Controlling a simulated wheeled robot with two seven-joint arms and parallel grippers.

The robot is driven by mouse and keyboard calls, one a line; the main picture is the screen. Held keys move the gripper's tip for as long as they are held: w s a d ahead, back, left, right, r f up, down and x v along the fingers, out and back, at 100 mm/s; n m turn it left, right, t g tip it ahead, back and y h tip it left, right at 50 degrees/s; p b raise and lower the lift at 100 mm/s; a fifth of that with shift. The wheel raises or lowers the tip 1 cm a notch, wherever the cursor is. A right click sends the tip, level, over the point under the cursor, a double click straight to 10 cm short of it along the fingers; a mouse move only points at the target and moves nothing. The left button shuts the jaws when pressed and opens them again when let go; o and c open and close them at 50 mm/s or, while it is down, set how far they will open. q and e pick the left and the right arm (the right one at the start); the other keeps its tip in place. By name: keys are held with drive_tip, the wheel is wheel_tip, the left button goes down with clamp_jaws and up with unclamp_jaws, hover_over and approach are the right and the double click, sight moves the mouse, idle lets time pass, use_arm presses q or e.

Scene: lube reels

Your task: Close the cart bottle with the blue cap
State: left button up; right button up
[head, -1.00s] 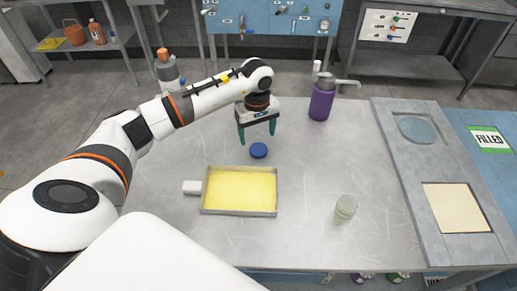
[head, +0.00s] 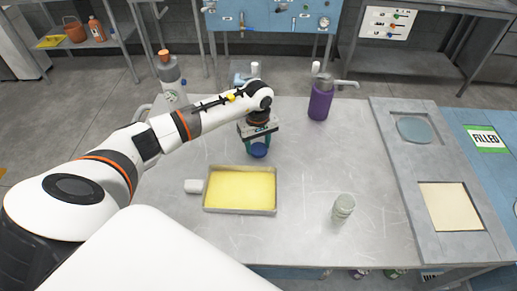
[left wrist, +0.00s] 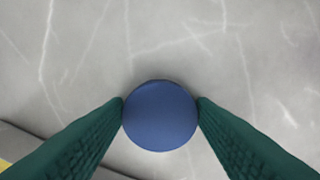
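The blue cap (head: 258,151) lies on the metal table top, behind the yellow tray. My left gripper (head: 258,144) has come down over it. In the left wrist view the round cap (left wrist: 160,116) sits between the green fingertips (left wrist: 160,103), which meet it on both sides with no visible gap. The cap still appears at table level. My right gripper is out of view.
A yellow-bottomed tray (head: 240,209) lies in front of the gripper. A purple pump bottle (head: 320,100) stands at the back right, and a small clear jar (head: 343,207) at the front right. The table (head: 310,160) between them is clear.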

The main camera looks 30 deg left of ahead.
sight(258, 147)
use_arm(q)
drive_tip(key=shift+c, duration=0.6)
drive_tip(key=shift+r, duration=0.15)
wheel_tip(258, 147, up, 10)
drive_tip(key=b, duration=0.3)
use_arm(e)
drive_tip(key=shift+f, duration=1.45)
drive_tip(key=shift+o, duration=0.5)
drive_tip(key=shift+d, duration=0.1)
